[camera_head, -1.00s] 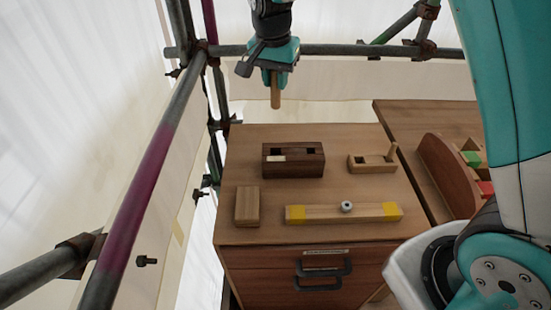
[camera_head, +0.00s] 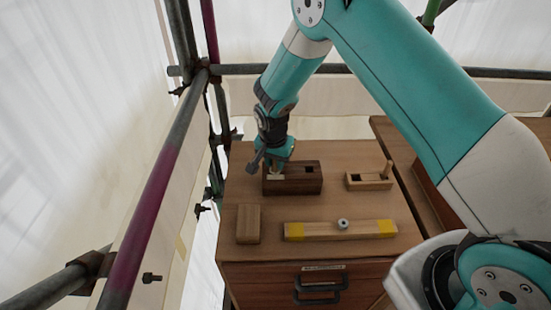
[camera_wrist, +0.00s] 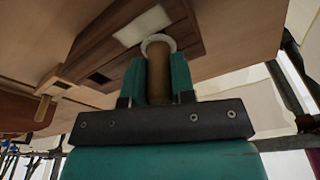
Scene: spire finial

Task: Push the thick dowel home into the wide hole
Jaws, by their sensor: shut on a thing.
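My gripper (camera_head: 276,162) points down over the left end of the dark wooden block (camera_head: 303,185). In the wrist view my gripper (camera_wrist: 159,68) is shut on the thick brown dowel (camera_wrist: 159,82), with a teal finger on each side. The dowel's far end meets a pale ring (camera_wrist: 146,41) on the dark block (camera_wrist: 192,38). I cannot tell how deep it sits. A pale plate (camera_wrist: 142,27) lies beside the ring, and a dark square hole (camera_wrist: 98,79) shows toward the other end. In the head view my gripper hides the dowel and that left end.
A light slotted block with an upright peg (camera_head: 370,182) stands to the right. A plain wooden block (camera_head: 248,224) and a long bar with yellow ends and a grey nut (camera_head: 320,231) lie in front. Scaffold poles (camera_head: 152,187) stand left. The cabinet top (camera_head: 345,208) between is clear.

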